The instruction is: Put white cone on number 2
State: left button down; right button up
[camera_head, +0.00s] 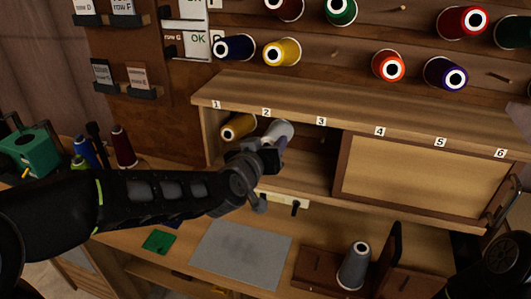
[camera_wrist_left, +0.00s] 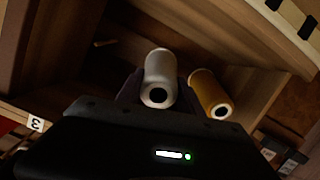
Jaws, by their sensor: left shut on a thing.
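The white cone (camera_head: 279,131) is inside the open compartment, below and just right of the number 2 label (camera_head: 266,113). My left gripper (camera_head: 271,150) reaches into the compartment from the front and is shut on it. In the left wrist view the white cone (camera_wrist_left: 159,68) lies between the two dark fingers (camera_wrist_left: 158,92), its dark-holed end towards the camera. I cannot tell whether it touches the compartment floor. Dark parts at the lower right edge seem to be my right arm with its gripper (camera_head: 501,198); its jaws are unclear.
A yellow cone (camera_head: 238,127) lies beside the white one, under number 1; it also shows in the wrist view (camera_wrist_left: 211,94). A tan panel (camera_head: 415,178) closes the right part of the shelf (camera_head: 300,95). A grey cone (camera_head: 354,266) stands below. Space under number 3 is free.

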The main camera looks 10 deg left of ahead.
pick_arm(q)
jog(key=shift+x, duration=1.3)
jog(key=shift+s+f+b, duration=0.1)
jog(key=shift+f+b, duration=0.2)
jog(key=shift+b, duration=0.1)
jog(key=c, duration=0.7)
grip_release()
jog(key=shift+s, duration=0.1)
jog(key=shift+p+v, duration=0.4)
jog(key=shift+v, duration=3.45)
